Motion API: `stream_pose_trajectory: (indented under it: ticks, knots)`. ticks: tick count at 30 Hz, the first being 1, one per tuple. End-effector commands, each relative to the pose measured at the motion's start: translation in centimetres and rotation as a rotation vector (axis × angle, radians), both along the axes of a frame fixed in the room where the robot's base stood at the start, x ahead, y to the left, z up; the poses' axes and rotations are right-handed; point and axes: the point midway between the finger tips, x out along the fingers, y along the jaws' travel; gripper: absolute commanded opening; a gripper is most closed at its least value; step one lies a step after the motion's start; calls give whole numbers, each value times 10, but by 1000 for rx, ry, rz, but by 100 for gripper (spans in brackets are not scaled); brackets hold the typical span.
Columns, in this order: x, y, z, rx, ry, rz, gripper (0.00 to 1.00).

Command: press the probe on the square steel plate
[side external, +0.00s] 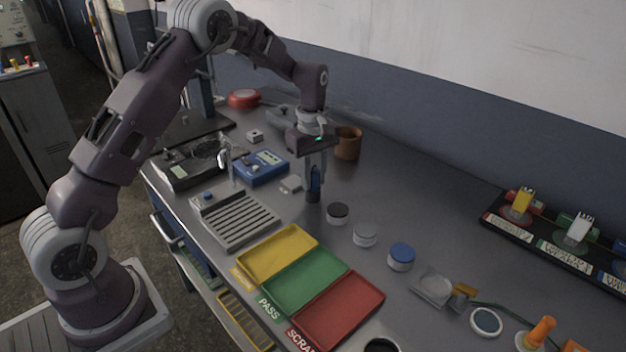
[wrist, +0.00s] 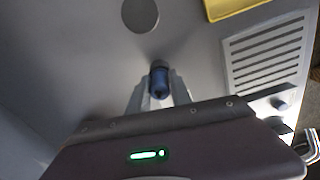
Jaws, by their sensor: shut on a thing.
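My gripper (side external: 315,178) points down over the bench and is shut on a blue probe (side external: 315,180) with a dark lower end. In the wrist view the blue probe (wrist: 160,85) sits between the fingers, its dark end towards the bench. I cannot tell whether that end touches the bench. A flat, pale, square piece (side external: 434,290) with a round centre lies at the front right, well apart from the probe; it may be the square steel plate.
A slotted grey tray (side external: 238,220) and yellow, green and red trays (side external: 318,280) line the front. A brown cup (side external: 348,143) stands behind my gripper.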

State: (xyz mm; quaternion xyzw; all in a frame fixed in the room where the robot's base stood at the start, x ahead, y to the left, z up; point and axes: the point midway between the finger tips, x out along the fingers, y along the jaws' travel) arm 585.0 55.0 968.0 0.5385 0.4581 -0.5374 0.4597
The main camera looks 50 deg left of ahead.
Motion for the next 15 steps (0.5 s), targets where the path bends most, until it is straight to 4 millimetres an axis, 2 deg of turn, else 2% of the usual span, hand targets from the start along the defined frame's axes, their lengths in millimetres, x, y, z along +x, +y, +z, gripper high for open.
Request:
stream_pose_trajectory:
  ticks: [4,9,12,15]
  knots:
    - [1,0,21,1,-4,0,0]
    - [1,0,66,2,-5,-1,0]
    - [1,1,86,2,-5,-1,0]
    - [1,13,91,1,0,4,0]
